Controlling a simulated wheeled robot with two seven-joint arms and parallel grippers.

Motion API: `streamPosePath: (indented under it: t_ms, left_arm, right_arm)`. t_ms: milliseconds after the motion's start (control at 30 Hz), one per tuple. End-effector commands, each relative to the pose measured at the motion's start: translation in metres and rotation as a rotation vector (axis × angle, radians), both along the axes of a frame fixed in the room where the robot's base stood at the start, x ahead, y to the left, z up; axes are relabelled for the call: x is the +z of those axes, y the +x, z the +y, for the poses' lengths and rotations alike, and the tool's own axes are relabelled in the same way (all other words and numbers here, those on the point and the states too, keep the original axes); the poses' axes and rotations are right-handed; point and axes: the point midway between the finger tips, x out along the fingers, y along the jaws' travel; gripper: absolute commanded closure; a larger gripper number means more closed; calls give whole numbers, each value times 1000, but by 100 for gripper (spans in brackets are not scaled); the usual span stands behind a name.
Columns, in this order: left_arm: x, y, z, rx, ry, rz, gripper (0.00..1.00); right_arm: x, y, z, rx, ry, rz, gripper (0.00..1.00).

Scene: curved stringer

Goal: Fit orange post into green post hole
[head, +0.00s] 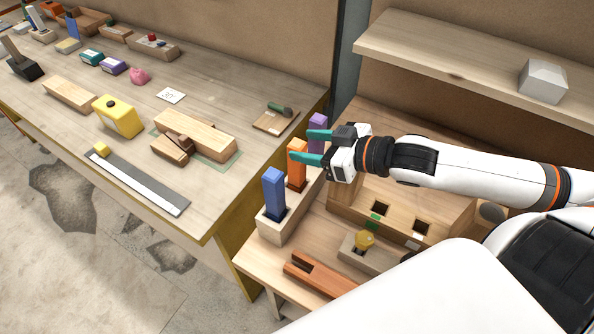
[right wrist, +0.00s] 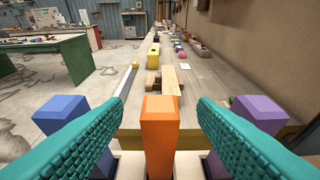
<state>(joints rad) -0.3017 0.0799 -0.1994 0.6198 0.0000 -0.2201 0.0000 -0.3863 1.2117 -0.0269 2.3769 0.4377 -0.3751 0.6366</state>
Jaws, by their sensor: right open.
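The orange post (head: 297,163) stands upright in a light wooden rack (head: 274,227), between a blue post (head: 274,190) and a purple post (head: 318,124). My right gripper (head: 315,147) is open, its teal fingers reaching toward the orange post from the right. In the right wrist view the orange post (right wrist: 159,122) stands centred between the two open fingers, with a gap on each side. A wooden block with square holes (head: 400,216) stands right of the rack; a green mark (head: 376,215) lies near its left hole (head: 381,208). My left gripper is not in view.
A small block with a yellow knob (head: 364,240) and a reddish slotted bar (head: 318,275) lie in front of the holed block. A shelf (head: 470,60) runs above at the right. The long workbench (head: 215,190) at left holds several items.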

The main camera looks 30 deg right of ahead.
Motion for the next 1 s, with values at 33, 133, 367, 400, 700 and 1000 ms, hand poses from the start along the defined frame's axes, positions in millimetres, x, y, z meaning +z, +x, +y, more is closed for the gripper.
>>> streamPosePath:
  t_ms: [33, 133, 367, 400, 700, 1000]
  left_arm:
    - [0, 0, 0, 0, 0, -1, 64]
    - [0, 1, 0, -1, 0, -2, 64]
    - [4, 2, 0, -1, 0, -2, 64]
    - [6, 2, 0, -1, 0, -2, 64]
    - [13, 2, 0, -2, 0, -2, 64]
    - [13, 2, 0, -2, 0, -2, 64]
  right_arm:
    - [0, 1, 0, -1, 0, -1, 47]
    - [-1, 2, 1, -1, 0, 0, 47]
    - [-6, 16, 9, -1, 3, -4, 47]
    - [-7, 20, 11, -3, 4, -4, 47]
    - [-20, 40, 24, 0, 1, -1, 47]
    - [-22, 42, 25, 0, -1, 0, 49]
